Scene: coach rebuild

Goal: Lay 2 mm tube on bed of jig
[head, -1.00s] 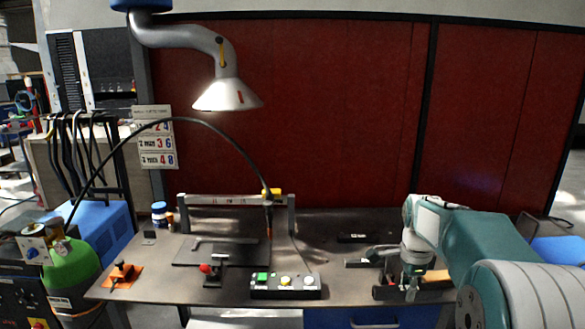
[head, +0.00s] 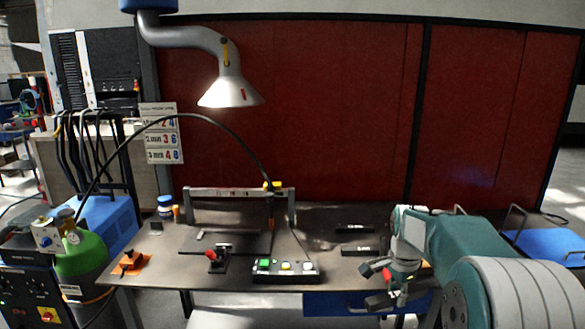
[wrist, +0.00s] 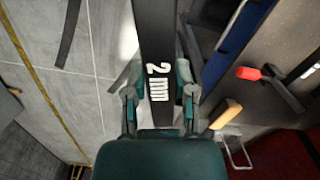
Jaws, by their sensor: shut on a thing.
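My gripper (wrist: 159,92) is shut on a dark flat-sided tube (wrist: 158,35) with "2 mm" in white on it. In the wrist view the tube runs up from between the fingers past the top edge, with grey floor beneath it. In the head view my gripper (head: 392,280) is at the table's front right edge, and the tube is hard to tell from the fingers. The jig's dark flat bed (head: 225,243) lies at the table's left centre, well left of my gripper. A grey crossbar frame (head: 235,192) stands behind the bed.
Two dark labelled bars (head: 360,251) lie right of centre. A button box (head: 285,268) and a red-knobbed clamp (head: 212,256) stand before the bed. A torch (head: 270,208) hangs at its right side. An orange piece (head: 130,263) lies far left. A lamp hood (head: 230,92) hangs above.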

